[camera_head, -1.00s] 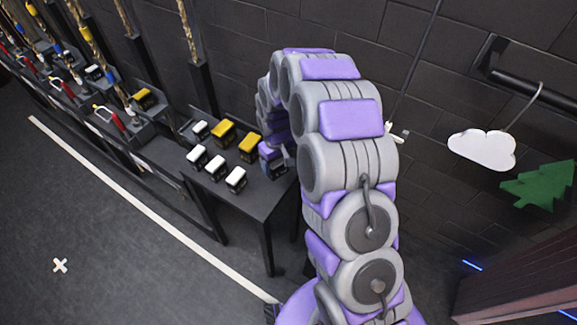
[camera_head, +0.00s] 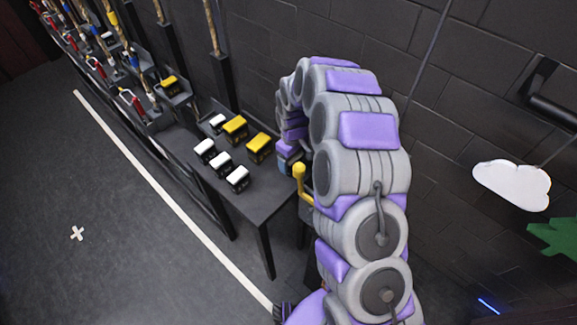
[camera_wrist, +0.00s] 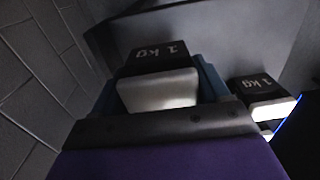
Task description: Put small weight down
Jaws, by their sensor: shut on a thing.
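In the wrist view, my gripper (camera_wrist: 158,78) is shut on a small weight (camera_wrist: 158,92), a black block marked 1 kg with a white part, held between its teal fingers. A second 1 kg weight (camera_wrist: 262,95) of the same kind is to its right, apart from it. In the head view my gripper (camera_head: 287,163) is at the right end of the dark table (camera_head: 262,212), mostly hidden by my arm, and the held weight cannot be made out. White-topped weights (camera_head: 221,161) and two yellow-topped weights (camera_head: 235,128) stand on the table, left of the gripper.
A yellow handle-like thing (camera_head: 300,180) shows beside my arm. Racks with ropes and tools (camera_head: 130,100) run along the dark brick wall (camera_head: 470,90) at left. A white cloud cutout (camera_head: 511,184) hangs at right.

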